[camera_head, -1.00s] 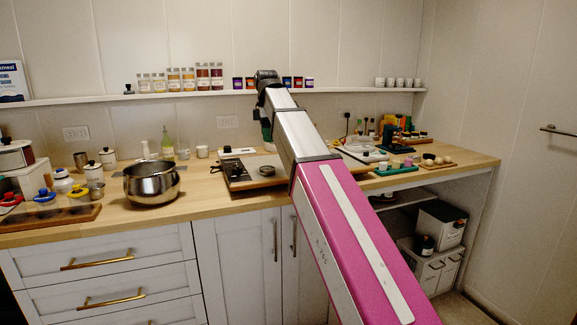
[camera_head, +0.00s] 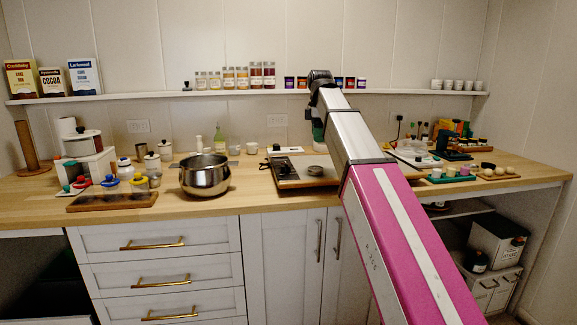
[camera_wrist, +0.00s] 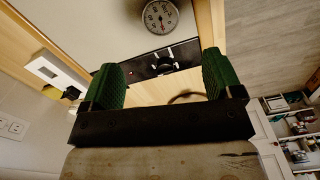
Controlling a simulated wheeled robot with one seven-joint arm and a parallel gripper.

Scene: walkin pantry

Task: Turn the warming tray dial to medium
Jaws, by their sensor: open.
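The warming tray (camera_head: 291,182) lies on the wooden counter, right of the steel pot, with a dark control strip at its left end. In the wrist view the dark strip (camera_wrist: 140,71) carries a round black dial (camera_wrist: 164,63) with pale marks around it; its setting is too small to read. My gripper (camera_wrist: 160,72) has two green fingers spread apart with nothing between them. In that view the dial shows between the fingertips, apart from both. In the head view my arm hides part of the tray, and only a bit of green finger shows.
A steel pot (camera_head: 205,176) stands left of the tray. A shelf (camera_head: 150,97) with jars and boxes runs along the wall behind.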

